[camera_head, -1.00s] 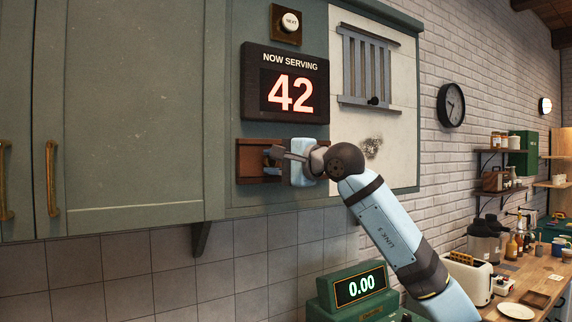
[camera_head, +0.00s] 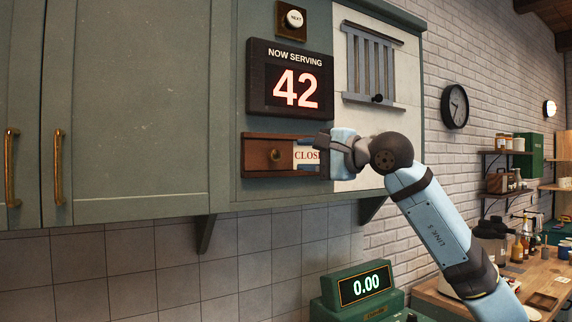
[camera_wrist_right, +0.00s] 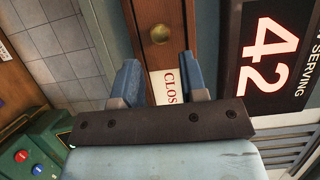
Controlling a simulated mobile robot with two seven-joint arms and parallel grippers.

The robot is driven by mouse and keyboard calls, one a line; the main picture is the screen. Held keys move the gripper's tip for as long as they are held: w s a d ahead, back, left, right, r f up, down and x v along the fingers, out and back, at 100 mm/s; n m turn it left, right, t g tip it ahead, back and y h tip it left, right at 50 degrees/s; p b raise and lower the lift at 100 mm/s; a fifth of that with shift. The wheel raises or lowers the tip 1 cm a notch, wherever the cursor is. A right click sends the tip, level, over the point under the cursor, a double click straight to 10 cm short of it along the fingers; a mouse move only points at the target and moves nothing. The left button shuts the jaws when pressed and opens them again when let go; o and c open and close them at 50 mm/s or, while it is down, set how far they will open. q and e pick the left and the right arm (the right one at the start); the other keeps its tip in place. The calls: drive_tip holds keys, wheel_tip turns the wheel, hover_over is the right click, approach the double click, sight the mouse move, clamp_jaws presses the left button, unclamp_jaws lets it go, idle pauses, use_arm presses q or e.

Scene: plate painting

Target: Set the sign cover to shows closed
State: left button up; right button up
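The sign's wooden sliding cover (camera_head: 262,156) with a round brass knob sits at the left of its wooden frame below the number display. To its right a white sign face (camera_head: 303,157) shows red letters reading "CLOS"; the rest of the word is hidden behind my right gripper (camera_head: 324,154). In the right wrist view the brass knob (camera_wrist_right: 159,34) lies just beyond my open fingers (camera_wrist_right: 160,78), and the white sign face (camera_wrist_right: 168,86) shows between them. The fingers are apart, empty and clear of the knob. My left gripper is not in view.
The "NOW SERVING 42" display (camera_head: 289,80) hangs just above the sign. A slatted panel (camera_head: 372,65) with a dark knob is to the upper right. A green scale (camera_head: 358,286) reading 0.00 stands below. A green cabinet (camera_head: 130,110) fills the left.

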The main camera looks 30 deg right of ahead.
drive_tip(key=b+v, duration=0.1)
drive_tip(key=v, duration=0.4)
drive_tip(key=shift+s+d, duration=0.1)
drive_tip(key=shift+s, duration=0.25)
